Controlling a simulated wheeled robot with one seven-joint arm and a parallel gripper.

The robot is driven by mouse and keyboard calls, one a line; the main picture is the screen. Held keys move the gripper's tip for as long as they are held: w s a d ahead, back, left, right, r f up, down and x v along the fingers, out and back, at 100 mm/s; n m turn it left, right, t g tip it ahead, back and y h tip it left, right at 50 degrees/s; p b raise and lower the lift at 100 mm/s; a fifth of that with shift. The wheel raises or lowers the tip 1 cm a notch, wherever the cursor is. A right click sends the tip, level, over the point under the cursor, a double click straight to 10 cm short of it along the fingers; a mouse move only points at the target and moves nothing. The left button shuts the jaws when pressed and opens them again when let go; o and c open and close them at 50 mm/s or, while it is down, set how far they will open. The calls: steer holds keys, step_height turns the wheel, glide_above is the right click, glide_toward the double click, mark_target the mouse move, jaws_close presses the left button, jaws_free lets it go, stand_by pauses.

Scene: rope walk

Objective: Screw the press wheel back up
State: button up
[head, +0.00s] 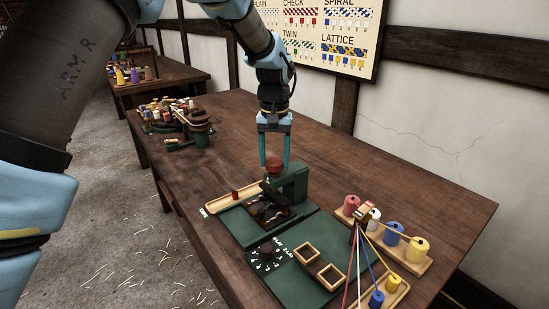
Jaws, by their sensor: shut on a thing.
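The press (291,184) is a dark green frame standing on a green base on the wooden table. Its wheel (274,165) is a small reddish-brown disc at the top of the press. My gripper (275,160) points straight down over the press, with its two teal fingers on either side of the wheel and shut on it. A dark press part (273,191) sits below the wheel, over a dark patterned piece (268,211). The screw under the wheel is too small to make out clearly.
A wooden tray (232,199) lies left of the press. Spools (391,233) on a rack, with strung threads, stand at the right. Clutter (181,116) fills the far left; the table's right back is clear.

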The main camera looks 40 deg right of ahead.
mark_target(274, 161)
stand_by(0.3)
steer(key=o, duration=1.4)
steer(key=shift+c, duration=0.2)
steer(key=shift+r, duration=0.1)
step_height(274, 161, up, 11)
steer(key=b, duration=0.2)
steer(key=shift+w+f, duration=0.1)
steer(key=shift+f, duration=0.1)
steer(key=w+a+f+n, duration=0.2)
steer(key=w+a, duration=0.4)
steer(key=a, duration=0.6)
steer(key=w+a+f+n, duration=0.25)
steer(key=w+a, duration=0.25)
steer(key=a, duration=0.7)
steer(key=s+a+f+n, duration=0.2)
steer(key=s+a+f, duration=0.1)
steer(key=a, duration=0.9)
steer(key=s+a+f+n+t, duration=0.1)
steer(key=s+a+f+n, duration=0.1)
steer(key=a, duration=1)
steer(key=s+f, duration=0.1)
steer(key=s, duration=0.1)
steer(key=shift+s+a+t, duration=0.3)
steer(key=shift+a, duration=0.05)
